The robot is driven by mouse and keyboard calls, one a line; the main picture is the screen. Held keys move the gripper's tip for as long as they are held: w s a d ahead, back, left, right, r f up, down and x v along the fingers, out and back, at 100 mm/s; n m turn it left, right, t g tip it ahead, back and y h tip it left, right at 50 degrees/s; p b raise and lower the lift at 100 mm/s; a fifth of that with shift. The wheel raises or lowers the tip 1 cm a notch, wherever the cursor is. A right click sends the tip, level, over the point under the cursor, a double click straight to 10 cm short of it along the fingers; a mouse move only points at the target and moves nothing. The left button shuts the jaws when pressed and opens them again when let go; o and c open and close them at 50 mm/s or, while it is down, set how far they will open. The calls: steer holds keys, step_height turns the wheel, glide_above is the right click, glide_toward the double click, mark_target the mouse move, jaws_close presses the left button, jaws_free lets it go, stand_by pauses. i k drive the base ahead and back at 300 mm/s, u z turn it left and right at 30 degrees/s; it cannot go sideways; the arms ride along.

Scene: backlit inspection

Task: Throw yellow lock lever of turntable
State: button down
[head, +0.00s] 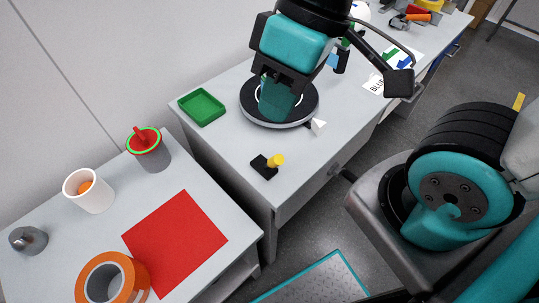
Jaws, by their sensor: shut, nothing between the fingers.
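The yellow lock lever (276,160) is a short yellow knob on a small black base (263,170), near the front edge of the middle table. The turntable (252,110) is a round black disc with a pale ring, behind the lever. A small white pointer (318,126) stands at its right rim. My gripper (274,110) is shut and empty. In the picture it hangs over the turntable disc and hides part of it, behind the lever and apart from it. Whether the fingertips touch the disc cannot be told.
A green tray (202,107) stands left of the turntable. The left table holds a grey cup with a green rim (153,155), a white cup (93,195), a grey weight (28,240), a red mat (172,240) and an orange roll (128,268). Tabletop around the lever is clear.

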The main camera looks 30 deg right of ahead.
mark_target(277, 160)
steer(key=z, duration=0.15)
steer(key=k, duration=1.15)
steer(key=u, duration=0.05)
